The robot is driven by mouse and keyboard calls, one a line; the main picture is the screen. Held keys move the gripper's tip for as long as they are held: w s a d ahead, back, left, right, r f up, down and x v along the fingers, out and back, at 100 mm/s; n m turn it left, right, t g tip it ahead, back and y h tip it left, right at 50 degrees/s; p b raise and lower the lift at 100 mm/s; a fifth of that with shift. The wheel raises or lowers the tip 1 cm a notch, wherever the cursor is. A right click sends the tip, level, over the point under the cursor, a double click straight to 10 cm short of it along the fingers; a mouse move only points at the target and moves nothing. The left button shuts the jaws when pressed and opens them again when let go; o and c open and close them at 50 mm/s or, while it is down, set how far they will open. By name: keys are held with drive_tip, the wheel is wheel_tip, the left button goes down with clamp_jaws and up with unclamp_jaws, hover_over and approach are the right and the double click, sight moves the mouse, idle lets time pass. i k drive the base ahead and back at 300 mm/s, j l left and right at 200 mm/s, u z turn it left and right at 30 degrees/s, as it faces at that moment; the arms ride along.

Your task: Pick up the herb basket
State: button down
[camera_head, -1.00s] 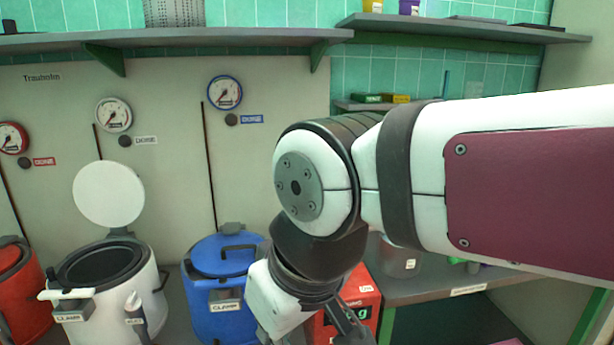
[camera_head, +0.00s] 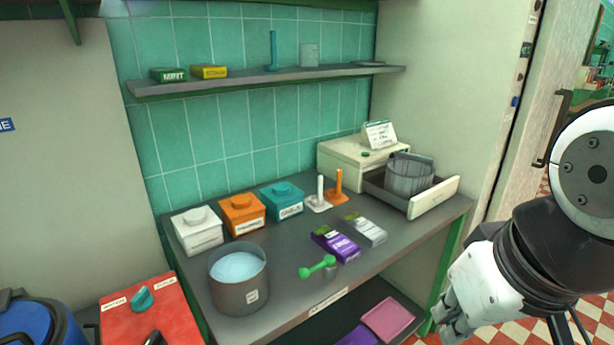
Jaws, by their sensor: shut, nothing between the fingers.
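A grey ribbed round container (camera_head: 408,178), which looks like the herb basket, sits in the open drawer (camera_head: 432,198) of a cream box at the right end of the worktop. It carries no label that I can read. My gripper (camera_head: 448,326) is at the lower right, shut and empty, in front of the worktop's right end. It is apart from the basket, lower and nearer to me. Part of the basket's lower body is hidden by the drawer walls.
On the worktop (camera_head: 290,238) stand a grey pot (camera_head: 240,290), white, orange and teal lidded boxes, packets and a green scoop (camera_head: 318,267). A shelf (camera_head: 270,80) hangs above. A red box (camera_head: 155,318) and a blue vessel are at lower left. A door is at right.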

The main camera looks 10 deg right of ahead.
sight(409, 174)
drive_tip(key=z, duration=0.5)
drive_tip(key=i+l+u, duration=0.3)
drive_tip(key=i+l, duration=0.3)
drive_tip(key=i+l+u, duration=0.1)
drive_tip(key=i+l, duration=0.15)
drive_tip(key=i+l+u, duration=0.15)
drive_tip(key=i+l, duration=0.15)
drive_tip(key=i+l+u, duration=0.15)
drive_tip(key=l, duration=0.35)
drive_tip(key=i+l+u, duration=0.15)
drive_tip(key=i+l, duration=0.15)
drive_tip(key=i+l+u, duration=0.1)
drive_tip(key=l, duration=0.45)
drive_tip(key=i+l+u, duration=0.15)
drive_tip(key=l, duration=0.3)
drive_tip(key=i, duration=0.1)
